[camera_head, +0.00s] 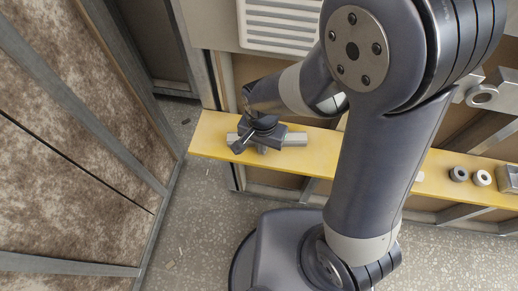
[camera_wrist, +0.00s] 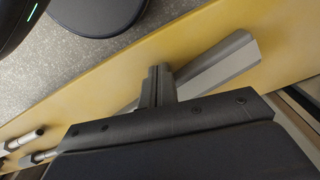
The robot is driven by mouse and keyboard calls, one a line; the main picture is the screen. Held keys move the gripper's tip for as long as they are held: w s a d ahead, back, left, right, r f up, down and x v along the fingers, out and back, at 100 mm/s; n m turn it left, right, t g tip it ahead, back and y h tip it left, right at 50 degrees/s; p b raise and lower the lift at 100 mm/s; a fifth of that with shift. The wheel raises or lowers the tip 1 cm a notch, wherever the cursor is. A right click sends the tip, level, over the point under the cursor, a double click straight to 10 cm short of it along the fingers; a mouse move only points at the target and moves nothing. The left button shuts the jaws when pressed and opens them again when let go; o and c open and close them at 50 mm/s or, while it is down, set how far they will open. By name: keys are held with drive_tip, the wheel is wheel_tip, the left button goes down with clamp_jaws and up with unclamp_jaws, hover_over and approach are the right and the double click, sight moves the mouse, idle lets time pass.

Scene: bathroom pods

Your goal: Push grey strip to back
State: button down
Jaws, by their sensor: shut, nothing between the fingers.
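The grey strip (camera_head: 296,139) lies lengthwise on the yellow shelf board (camera_head: 215,136), near its left end. It also shows in the wrist view (camera_wrist: 222,65) as a flat grey bar, partly hidden behind the fingers. My gripper (camera_head: 262,150) is at the strip's middle and covers part of it in the head view. In the wrist view the two fingers (camera_wrist: 158,86) are together and empty, right beside the strip. I cannot tell whether they touch it.
A white slatted panel (camera_head: 280,25) is above the board. Brown marbled panels (camera_head: 70,140) stand on the left.

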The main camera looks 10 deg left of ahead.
idle(0.3)
drive_tip(key=shift+w+d, duration=0.2)
drive_tip(key=shift+w, duration=0.45)
drive_tip(key=shift+w+d, duration=0.2)
drive_tip(key=shift+w, duration=0.45)
